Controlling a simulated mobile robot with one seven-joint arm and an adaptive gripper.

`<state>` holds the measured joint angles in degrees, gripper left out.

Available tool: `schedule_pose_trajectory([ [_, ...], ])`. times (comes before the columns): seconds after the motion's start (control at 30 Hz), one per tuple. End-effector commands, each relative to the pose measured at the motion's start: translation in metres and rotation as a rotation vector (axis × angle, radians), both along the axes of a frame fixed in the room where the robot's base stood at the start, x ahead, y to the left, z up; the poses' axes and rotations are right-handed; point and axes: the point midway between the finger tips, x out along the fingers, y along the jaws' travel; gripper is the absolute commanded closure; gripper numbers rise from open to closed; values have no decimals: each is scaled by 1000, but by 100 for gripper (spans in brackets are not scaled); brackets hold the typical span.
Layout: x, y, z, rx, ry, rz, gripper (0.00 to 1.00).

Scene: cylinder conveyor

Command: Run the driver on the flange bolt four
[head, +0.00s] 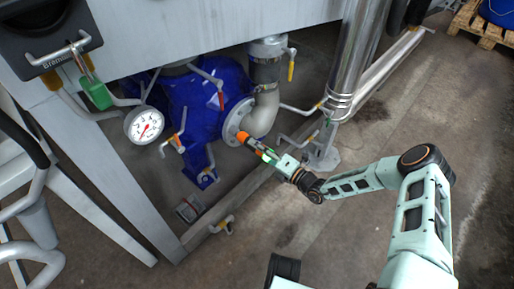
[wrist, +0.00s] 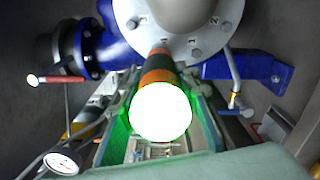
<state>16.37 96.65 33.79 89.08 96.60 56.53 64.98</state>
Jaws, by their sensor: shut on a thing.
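The driver (head: 257,147), orange and dark, is in my gripper (head: 271,157) and points up and left at the pale round flange (head: 232,131) of the blue pump. In the wrist view the driver (wrist: 158,72) runs away from the camera between the fingers of my gripper (wrist: 160,100), its near end a glaring white disc. Its far tip lies at the lower rim of the flange (wrist: 178,45). Several bolts show around the flange, one left of the tip (wrist: 132,25) and one right (wrist: 196,53). I cannot tell which is bolt four, or whether the tip touches a bolt.
A grey bent pipe (head: 265,113) rises from the flange. Valve handles surround the blue pump (head: 190,108), and a pressure gauge (head: 144,125) sits to its left. A metal frame beam (head: 235,200) runs below. The floor (head: 400,115) at right is mostly clear.

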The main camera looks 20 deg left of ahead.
Motion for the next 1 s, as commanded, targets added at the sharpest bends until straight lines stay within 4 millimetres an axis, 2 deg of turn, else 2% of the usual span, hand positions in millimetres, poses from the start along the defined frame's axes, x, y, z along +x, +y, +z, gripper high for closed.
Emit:
schedule_pose_trajectory([
  [0.7, -12, -31, 3, 5, -3, 0, 100],
  [1.0, -13, -32, 2, 4, -3, 0, 100],
])
